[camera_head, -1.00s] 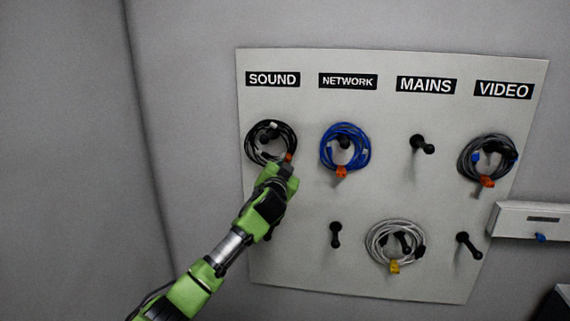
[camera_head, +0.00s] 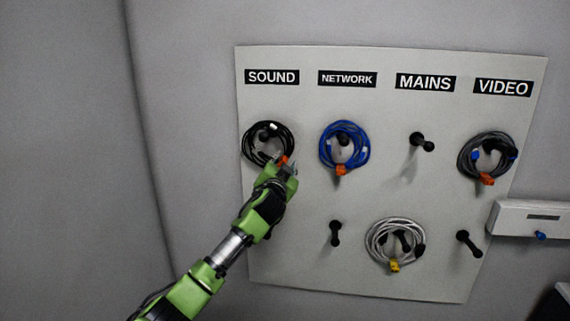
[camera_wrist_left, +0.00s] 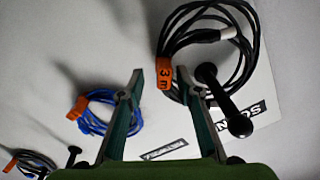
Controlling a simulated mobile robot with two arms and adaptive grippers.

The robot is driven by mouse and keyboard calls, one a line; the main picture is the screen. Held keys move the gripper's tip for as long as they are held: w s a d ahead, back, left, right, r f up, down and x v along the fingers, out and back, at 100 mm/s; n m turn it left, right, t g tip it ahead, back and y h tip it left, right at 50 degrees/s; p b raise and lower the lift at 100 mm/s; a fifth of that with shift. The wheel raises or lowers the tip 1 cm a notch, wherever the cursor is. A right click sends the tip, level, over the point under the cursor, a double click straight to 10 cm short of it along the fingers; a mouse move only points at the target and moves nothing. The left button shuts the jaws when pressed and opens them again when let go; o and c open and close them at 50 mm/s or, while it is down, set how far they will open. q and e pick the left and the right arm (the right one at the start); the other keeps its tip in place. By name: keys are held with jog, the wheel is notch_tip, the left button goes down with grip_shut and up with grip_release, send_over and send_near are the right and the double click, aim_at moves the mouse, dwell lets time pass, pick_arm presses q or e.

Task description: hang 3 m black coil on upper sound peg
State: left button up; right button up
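The black coil (camera_head: 247,144) has an orange tag and hangs around the upper peg (camera_head: 266,133) under the SOUND label (camera_head: 272,77). My left gripper (camera_head: 284,163) is open just below and right of the coil, by its tag. In the left wrist view the black coil (camera_wrist_left: 247,35) lies beyond the open fingers (camera_wrist_left: 160,75), with the orange "3 m" tag (camera_wrist_left: 164,72) between the fingertips. The peg (camera_wrist_left: 238,122) comes out through the loop beside the right finger. The fingers do not visibly clamp the cable. My right gripper is not in view.
A blue coil (camera_head: 325,149) hangs on the upper NETWORK peg, and a dark grey coil (camera_head: 467,165) on the upper VIDEO peg. A light grey coil (camera_head: 371,243) hangs on a lower peg. The upper MAINS peg (camera_head: 421,143) and lower pegs (camera_head: 335,234) and (camera_head: 468,243) are bare.

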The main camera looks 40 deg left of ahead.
pick_arm(q)
jog(key=v, duration=1.2)
jog(key=shift+d, duration=0.1)
